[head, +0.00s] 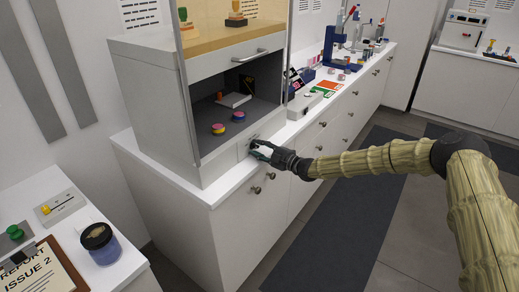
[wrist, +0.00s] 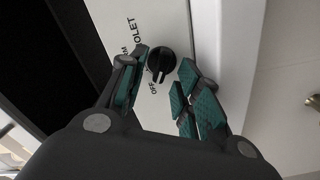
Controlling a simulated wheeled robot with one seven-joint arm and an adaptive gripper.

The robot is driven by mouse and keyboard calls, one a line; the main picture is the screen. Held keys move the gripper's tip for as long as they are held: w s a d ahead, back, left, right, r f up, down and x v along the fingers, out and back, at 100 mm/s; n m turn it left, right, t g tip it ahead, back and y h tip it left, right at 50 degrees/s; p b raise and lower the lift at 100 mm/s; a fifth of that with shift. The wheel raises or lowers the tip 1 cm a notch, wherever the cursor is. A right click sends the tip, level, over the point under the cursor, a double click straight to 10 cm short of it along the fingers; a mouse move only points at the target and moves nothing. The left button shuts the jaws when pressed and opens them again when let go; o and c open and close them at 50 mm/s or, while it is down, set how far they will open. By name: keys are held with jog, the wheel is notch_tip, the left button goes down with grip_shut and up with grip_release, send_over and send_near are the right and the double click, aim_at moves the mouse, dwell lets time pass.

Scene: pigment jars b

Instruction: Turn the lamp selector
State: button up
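The lamp selector is a black round knob (wrist: 161,61) with a raised grip bar, on a pale panel (wrist: 150,102). Lettering around it reads "OFF" and part of a word ending "OLET"; other letters are partly hidden by a finger. My gripper (wrist: 163,80) is open, with its teal-padded fingers on either side of the knob. A gap shows between the knob and the right fingers; the left finger is very close to it, and I cannot tell if it touches. In the head view my gripper (head: 255,148) is at the front lower right of the grey cabinet (head: 160,110), hiding the knob.
The cabinet's open compartment holds two colourful jars (head: 218,128) and a pale block (head: 234,100). A clipboard (head: 42,268) and blue jar (head: 101,243) are at lower left.

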grip_shut()
jog(key=b, duration=0.3)
jog(key=shift+f+m, duration=0.2)
jog(key=shift+m, duration=0.1)
jog(key=b, duration=0.2)
jog(key=shift+m+b, duration=0.35)
jog(key=shift+m, duration=0.05)
jog(key=shift+r+m+b, duration=0.25)
jog(key=shift+m+b, duration=0.75)
jog(key=shift+b, duration=0.4)
jog(key=shift+w+d+r+m+b, duration=0.1)
jog(key=shift+m+b, duration=0.3)
jog(key=shift+m, duration=0.7)
jog(key=shift+w+d+r+m+b, duration=0.1)
jog(key=shift+m+b, duration=0.25)
jog(key=shift+m, duration=0.75)
grip_release()
